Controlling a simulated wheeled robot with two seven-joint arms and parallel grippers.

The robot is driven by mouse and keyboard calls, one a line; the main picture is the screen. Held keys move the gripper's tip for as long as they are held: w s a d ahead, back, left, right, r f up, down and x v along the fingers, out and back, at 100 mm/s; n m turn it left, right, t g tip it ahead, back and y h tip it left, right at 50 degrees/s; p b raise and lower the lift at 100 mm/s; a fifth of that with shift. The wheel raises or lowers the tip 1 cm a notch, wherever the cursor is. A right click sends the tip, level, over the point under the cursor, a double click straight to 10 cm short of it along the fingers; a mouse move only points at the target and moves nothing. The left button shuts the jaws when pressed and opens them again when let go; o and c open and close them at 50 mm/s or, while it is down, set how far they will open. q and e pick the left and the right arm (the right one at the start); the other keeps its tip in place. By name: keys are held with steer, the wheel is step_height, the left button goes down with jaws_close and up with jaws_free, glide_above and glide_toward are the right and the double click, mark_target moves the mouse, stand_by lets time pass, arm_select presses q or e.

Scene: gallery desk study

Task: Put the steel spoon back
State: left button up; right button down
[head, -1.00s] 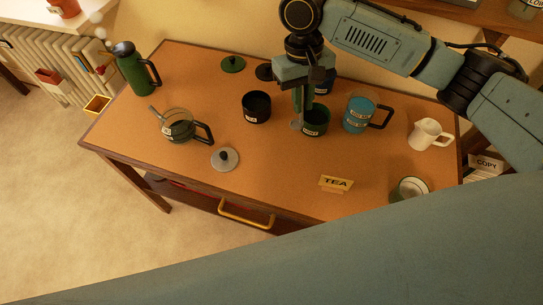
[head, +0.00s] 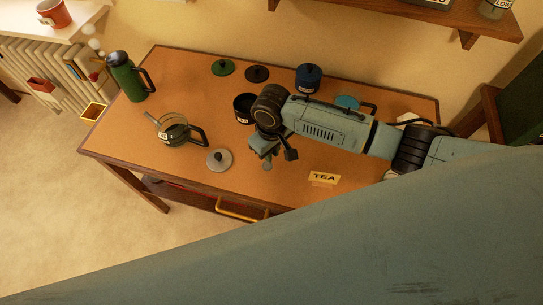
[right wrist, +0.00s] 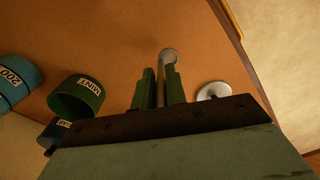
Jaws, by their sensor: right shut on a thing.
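My right gripper (head: 266,156) is shut on the steel spoon (right wrist: 169,56) above the right-middle of the desk. In the right wrist view the spoon's rounded end sticks out beyond the green fingertips (right wrist: 160,76), and its stem runs between them. In the head view only a small pale tip of the spoon (head: 268,165) shows below the gripper. My left gripper is not in view.
The front-left desktop is clear.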

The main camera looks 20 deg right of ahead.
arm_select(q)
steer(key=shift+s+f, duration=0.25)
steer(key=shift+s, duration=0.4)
arm_select(e)
steer(key=shift+f, duration=1.3)
steer(key=shift+f, duration=0.2)
steer(key=c, duration=1.4)
jaws_free()
steer(key=shift+c, duration=0.2)
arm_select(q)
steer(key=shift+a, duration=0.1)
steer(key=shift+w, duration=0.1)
arm_select(e)
steer(key=shift+r, duration=0.15)
